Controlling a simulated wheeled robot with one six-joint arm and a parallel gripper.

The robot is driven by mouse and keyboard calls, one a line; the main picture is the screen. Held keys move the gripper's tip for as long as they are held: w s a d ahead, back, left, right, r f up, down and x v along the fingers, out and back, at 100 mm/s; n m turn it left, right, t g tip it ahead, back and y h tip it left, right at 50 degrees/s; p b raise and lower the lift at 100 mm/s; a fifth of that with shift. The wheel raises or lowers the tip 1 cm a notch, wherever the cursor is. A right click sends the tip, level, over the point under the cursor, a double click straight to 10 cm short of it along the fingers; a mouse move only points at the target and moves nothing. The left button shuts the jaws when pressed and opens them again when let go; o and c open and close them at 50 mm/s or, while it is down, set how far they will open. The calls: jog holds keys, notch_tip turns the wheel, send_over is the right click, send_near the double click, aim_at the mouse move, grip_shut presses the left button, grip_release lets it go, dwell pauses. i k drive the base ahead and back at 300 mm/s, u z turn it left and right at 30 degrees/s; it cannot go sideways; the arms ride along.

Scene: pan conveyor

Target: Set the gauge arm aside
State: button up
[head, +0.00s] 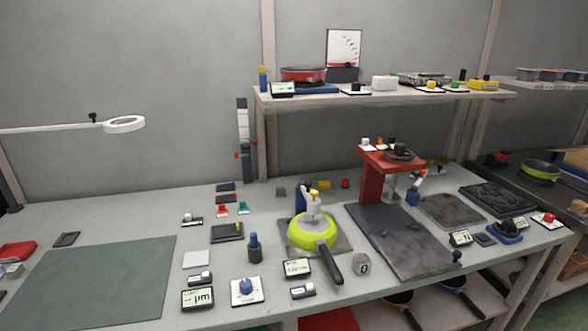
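A lime-green pan (303,237) with a black handle sits on a dark square plate (344,247) near the middle of the bench. A pale grey cylindrical head (313,207) stands over the middle of the pan, with a blue post (300,198) behind it and a yellow piece (323,185) near its top. This looks like the gauge arm, swung over the pan. Whether its tip touches the pan cannot be told. My gripper is not in view.
A red press (371,179) stands right of the pan on a dark slab. A dark blue upright piece (254,247) stands left of the pan, and a grey block (361,264) lies to its right. A green mat (95,280) at left is bare. A shelf (400,95) hangs behind.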

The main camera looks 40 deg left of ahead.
aim_at(314, 208)
jog(key=u, duration=0.65)
jog(key=i, duration=1.15)
jog(key=u, duration=0.8)
jog(key=i, duration=0.25)
jog(key=u, duration=0.2)
